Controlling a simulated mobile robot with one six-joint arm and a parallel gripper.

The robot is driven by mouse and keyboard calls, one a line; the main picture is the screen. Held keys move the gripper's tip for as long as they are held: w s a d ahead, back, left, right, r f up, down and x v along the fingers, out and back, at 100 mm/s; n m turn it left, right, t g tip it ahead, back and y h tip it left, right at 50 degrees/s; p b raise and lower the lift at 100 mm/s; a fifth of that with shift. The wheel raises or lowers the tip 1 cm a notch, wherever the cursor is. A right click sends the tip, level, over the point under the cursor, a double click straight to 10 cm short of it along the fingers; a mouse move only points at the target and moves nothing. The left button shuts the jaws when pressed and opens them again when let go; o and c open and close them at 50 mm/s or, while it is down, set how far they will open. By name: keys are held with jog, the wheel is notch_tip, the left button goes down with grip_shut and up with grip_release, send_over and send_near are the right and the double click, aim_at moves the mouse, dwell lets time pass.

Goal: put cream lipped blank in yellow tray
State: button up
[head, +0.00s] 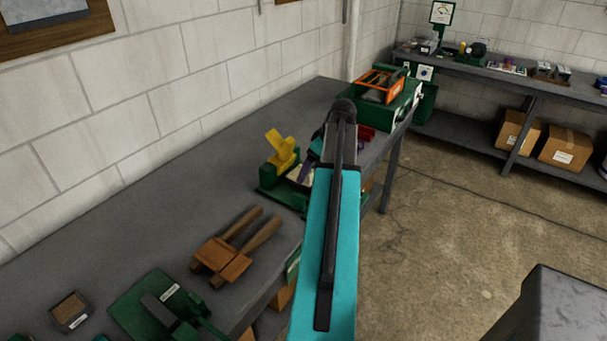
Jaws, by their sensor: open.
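My arm reaches away over the bench, and my gripper (307,172) points down near its far part, open and partly hidden by the arm. A small cream piece (297,174), perhaps the cream lipped blank, shows just below and beside the gripper, on or in a green fixture (268,184). I cannot tell whether the fingers touch it, and its lip is too small to make out. A yellow angled piece (282,150) stands at the fixture's back left. I cannot make out a yellow tray; the arm covers part of the bench.
Two wooden mallets (235,248) lie nearer on the grey bench (150,225). Green fixtures (160,308) and a small dark box (70,312) are at the near end. An orange tool carrier (381,86) and a red item (366,133) are beyond. Bare bench lies along the wall.

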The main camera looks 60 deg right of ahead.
jog(key=shift+x, duration=1.15)
jog(key=shift+c, duration=0.5)
jog(key=c, duration=1.2)
jog(key=shift+r, duration=0.1)
jog(key=shift+r+b, duration=0.65)
jog(key=shift+r, duration=0.85)
jog(key=s+a+b, duration=0.1)
jog(key=s+a, duration=0.2)
jog(key=s, duration=0.1)
jog(key=s+a+r+b, duration=0.1)
jog(key=s+a, duration=0.2)
jog(key=s, duration=0.1)
jog(key=s+a+b, duration=0.2)
jog(key=s+a, duration=0.1)
jog(key=s, duration=0.2)
jog(key=shift+a+r, duration=0.15)
jog(key=shift+r, duration=0.25)
